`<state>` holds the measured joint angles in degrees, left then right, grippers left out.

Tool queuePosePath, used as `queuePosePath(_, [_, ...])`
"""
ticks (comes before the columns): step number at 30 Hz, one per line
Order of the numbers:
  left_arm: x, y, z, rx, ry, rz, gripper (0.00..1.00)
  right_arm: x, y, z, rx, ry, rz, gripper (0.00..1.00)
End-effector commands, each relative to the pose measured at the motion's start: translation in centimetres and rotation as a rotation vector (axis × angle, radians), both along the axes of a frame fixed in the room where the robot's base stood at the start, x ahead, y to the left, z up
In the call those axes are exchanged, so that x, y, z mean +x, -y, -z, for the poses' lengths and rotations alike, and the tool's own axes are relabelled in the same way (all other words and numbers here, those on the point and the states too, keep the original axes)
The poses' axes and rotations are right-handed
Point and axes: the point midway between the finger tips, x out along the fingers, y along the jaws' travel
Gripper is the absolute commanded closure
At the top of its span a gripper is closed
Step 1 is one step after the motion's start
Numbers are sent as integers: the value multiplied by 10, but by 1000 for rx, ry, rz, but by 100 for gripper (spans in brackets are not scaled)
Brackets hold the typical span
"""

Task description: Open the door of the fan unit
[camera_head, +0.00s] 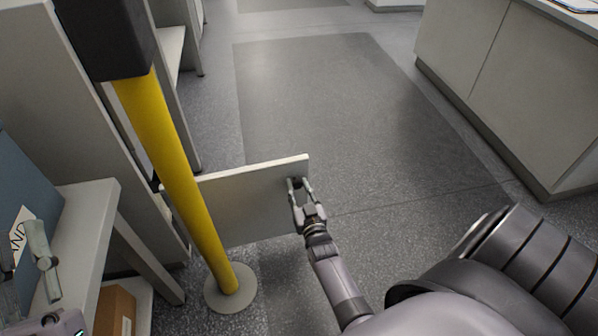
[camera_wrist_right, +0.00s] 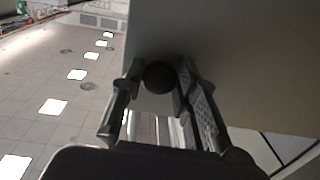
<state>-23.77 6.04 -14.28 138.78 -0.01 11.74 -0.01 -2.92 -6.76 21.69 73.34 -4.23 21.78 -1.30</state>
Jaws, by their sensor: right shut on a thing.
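The fan unit's door (camera_head: 250,203) is a pale flat panel. In the head view it stands swung out from the cabinet front, behind the yellow post. My right gripper (camera_head: 299,190) is at the door's free right end, shut on a small dark round knob. In the right wrist view, the knob (camera_wrist_right: 158,77) sits between the two fingers of the right gripper (camera_wrist_right: 160,88), against the door face (camera_wrist_right: 230,60). My left gripper (camera_head: 22,258) shows at the far left edge of the head view, partly cut off, with its fingers apart and nothing seen between them.
A yellow post (camera_head: 185,185) with a round base (camera_head: 230,288) stands in front of the door's hinged side. A light bench (camera_head: 85,235) with a brown box (camera_head: 115,311) under it is at left. A cabinet (camera_head: 510,80) stands at right. The floor between is clear.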

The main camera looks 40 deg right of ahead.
Motion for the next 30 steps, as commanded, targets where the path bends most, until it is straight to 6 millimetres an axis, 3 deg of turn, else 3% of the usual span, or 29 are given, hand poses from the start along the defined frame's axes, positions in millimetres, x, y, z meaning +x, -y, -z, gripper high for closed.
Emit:
queuePosePath(3, [0, 0, 0, 0, 0, 0, 69, 0, 0, -1, 0, 3, 0, 100])
queuePosePath(4, [0, 0, 0, 0, 0, 0, 69, 0, 0, -1, 0, 3, 0, 71])
queuePosePath(12, [0, 0, 0, 0, 0, 0, 69, 0, 0, -1, 1, 1, 0, 53])
queuePosePath(23, [0, 0, -1, -1, 2, 1, 69, -4, -1, 0, 1, -1, -1, 52])
queuePosePath(30, [0, 0, 0, -1, 2, 1, 69, -38, -14, 1, 1, -2, -1, 52])
